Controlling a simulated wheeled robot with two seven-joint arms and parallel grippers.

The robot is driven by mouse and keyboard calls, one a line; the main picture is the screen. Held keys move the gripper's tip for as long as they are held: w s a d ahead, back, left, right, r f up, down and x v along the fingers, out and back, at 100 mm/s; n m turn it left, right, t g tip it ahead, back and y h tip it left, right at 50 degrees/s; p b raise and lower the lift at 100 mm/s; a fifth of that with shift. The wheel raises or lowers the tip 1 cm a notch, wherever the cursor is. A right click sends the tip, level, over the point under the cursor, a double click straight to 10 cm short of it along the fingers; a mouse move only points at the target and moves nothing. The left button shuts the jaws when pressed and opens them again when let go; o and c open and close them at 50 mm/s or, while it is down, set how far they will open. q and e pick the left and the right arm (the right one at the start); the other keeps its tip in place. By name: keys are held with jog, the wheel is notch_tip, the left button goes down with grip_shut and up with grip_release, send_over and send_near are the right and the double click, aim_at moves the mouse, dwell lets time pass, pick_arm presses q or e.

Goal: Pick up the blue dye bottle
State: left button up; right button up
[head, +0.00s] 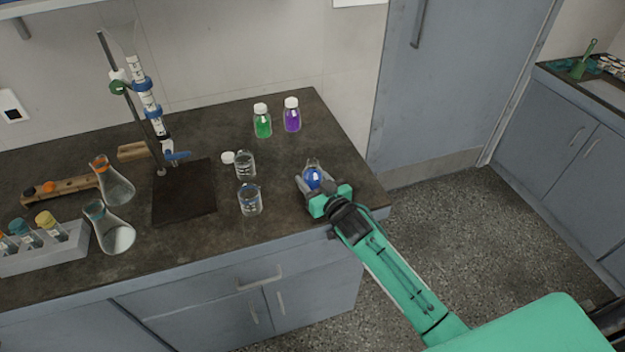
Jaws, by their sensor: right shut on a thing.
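The blue dye bottle (313,177) is between the fingers of my right gripper (312,176), near the right end of the dark counter. The gripper is shut on it. Only the blue part of the bottle shows clearly; the fingers and wrist hide the rest, and I cannot tell whether it touches the counter. My left gripper is not in view.
A green bottle (262,121) and a purple bottle (292,115) stand behind. A burette stand (140,100), flasks (115,185) and a tube rack (40,248) are farther left. The counter (340,165) is bare around the gripper.

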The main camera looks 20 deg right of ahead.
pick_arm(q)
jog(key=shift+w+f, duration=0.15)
pick_arm(e)
jog(key=shift+s+r, duration=0.1)
jog(key=shift+r, duration=0.15)
jog(key=shift+s+d, duration=0.2)
jog(key=shift+s, duration=0.4)
jog(key=shift+a+f+b+v, duration=0.35)
jog(key=shift+b+v, duration=0.85)
jog(key=shift+v, duration=7.1)
pick_arm(q)
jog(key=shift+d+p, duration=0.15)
jog(key=shift+p, duration=1.1)
pick_arm(e)
jog(key=s+a+r+m+h, duration=0.1)
jog(key=s+r+m+h, duration=0.1)
jog(key=s+r+h, duration=0.1)
jog(key=shift+a+r+m+h, duration=0.25)
jog(key=shift+r+h, duration=0.25)
jog(key=shift+r, duration=0.55)
